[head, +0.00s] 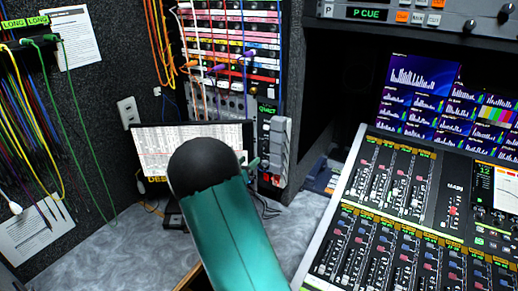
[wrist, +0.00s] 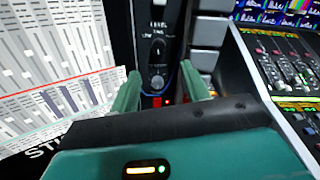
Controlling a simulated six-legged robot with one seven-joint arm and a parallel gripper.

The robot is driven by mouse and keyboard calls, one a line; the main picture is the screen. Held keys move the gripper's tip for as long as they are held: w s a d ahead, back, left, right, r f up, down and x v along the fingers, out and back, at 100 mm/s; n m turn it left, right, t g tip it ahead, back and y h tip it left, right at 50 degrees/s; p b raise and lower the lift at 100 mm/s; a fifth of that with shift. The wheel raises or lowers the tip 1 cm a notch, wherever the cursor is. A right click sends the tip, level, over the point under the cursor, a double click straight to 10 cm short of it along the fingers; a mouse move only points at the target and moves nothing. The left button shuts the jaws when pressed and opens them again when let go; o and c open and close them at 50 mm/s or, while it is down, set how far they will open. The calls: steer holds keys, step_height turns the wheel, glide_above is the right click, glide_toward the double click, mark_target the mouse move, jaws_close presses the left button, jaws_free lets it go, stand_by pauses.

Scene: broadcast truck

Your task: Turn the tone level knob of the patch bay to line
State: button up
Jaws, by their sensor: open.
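The tone level knob (wrist: 157,81) is a small dark round knob on a narrow black panel (wrist: 157,18) of the patch bay. Small white lettering stands above it, with "LEVEL" at the top. My gripper (wrist: 160,72) has two teal fingers, spread apart to the left and right of the knob in the wrist view, with a gap showing on both sides. Nothing is held. In the head view my teal arm covers part of the patch bay (head: 232,72), and the knob cannot be made out there.
A screen (head: 150,143) with grey fader graphics stands left of the panel, close to my left finger in the wrist view. A mixing console (head: 345,240) fills the right. Patch cables (head: 160,45) hang at the back. Grey worktop (head: 110,250) lies clear at left.

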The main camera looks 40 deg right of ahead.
mark_target(264, 147)
steer(key=x, duration=0.9)
steer(key=shift+w+d+f, duration=0.15)
steer(key=shift+w+d, duration=0.05)
steer(key=shift+d, duration=0.05)
steer(key=shift+w+d, duration=0.3)
steer(key=shift+d, duration=0.15)
steer(key=c, duration=1)
